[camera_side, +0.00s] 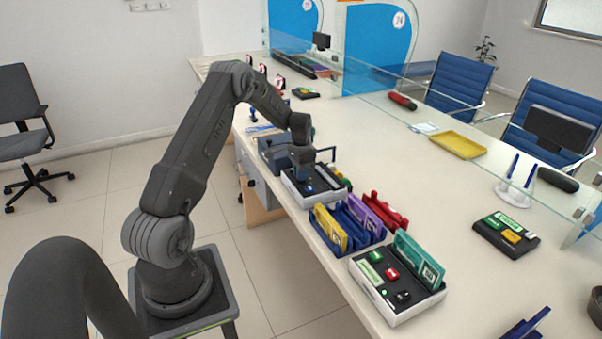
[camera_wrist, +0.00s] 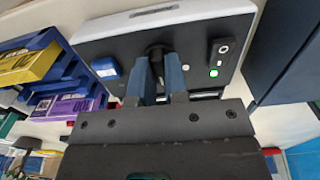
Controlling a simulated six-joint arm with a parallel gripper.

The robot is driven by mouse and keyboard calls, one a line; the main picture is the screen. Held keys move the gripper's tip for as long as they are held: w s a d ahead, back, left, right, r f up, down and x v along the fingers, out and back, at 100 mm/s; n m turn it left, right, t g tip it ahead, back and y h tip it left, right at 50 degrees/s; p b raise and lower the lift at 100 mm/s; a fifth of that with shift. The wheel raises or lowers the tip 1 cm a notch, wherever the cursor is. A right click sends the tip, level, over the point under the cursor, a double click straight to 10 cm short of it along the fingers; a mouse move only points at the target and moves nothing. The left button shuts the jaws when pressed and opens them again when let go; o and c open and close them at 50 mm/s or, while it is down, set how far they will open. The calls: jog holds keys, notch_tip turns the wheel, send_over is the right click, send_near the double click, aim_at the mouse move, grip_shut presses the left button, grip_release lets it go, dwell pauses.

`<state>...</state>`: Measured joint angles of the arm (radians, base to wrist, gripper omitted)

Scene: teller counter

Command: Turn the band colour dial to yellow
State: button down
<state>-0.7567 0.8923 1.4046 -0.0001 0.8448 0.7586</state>
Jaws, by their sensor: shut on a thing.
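The machine with the dial is a white box with a black top panel (camera_side: 291,187); its panel also fills the upper wrist view (camera_wrist: 120,47). The band colour dial (camera_wrist: 156,50) is a dark knob on this panel, mostly hidden between my fingers. My gripper (camera_wrist: 159,76) points down at the panel with its two blue-grey fingers shut on the dial. In the side view my gripper (camera_side: 304,172) stands over the panel and hides the dial. Which colour the dial points to cannot be read. A blue button (camera_wrist: 105,67) and a green-lit switch (camera_wrist: 215,73) sit on either side of it.
A blue rack holding yellow (camera_side: 330,227) and purple (camera_side: 366,217) pieces stands close in front of the machine. Nearer is another white box with green and red buttons (camera_side: 398,307). A grey-blue box (camera_side: 271,153) stands just behind.

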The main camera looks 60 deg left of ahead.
jog(key=c, duration=1.1)
grip_release()
jog(key=shift+c, duration=0.2)
jog(key=shift+r, duration=0.1)
notch_tip(320, 180, up, 14)
jog(key=shift+d, duration=0.1)
jog(key=s+d+r+t, duration=0.15)
jog(key=d+r, duration=0.25)
jog(key=d, duration=0.4)
jog(key=s+d+r+y, duration=0.1)
jog(key=s+d+r, duration=0.1)
jog(key=d+r, duration=0.45)
jog(key=s+d+r+t, duration=0.1)
jog(key=s+d+r, duration=0.15)
jog(key=d, duration=0.65)
jog(key=s+d+f+t+h, duration=0.1)
jog(key=s+d+t, duration=0.2)
jog(key=s+d, duration=1)
jog(key=shift+s+d+f, duration=0.25)
jog(key=shift+s+d, duration=0.1)
jog(key=shift+s, duration=0.75)
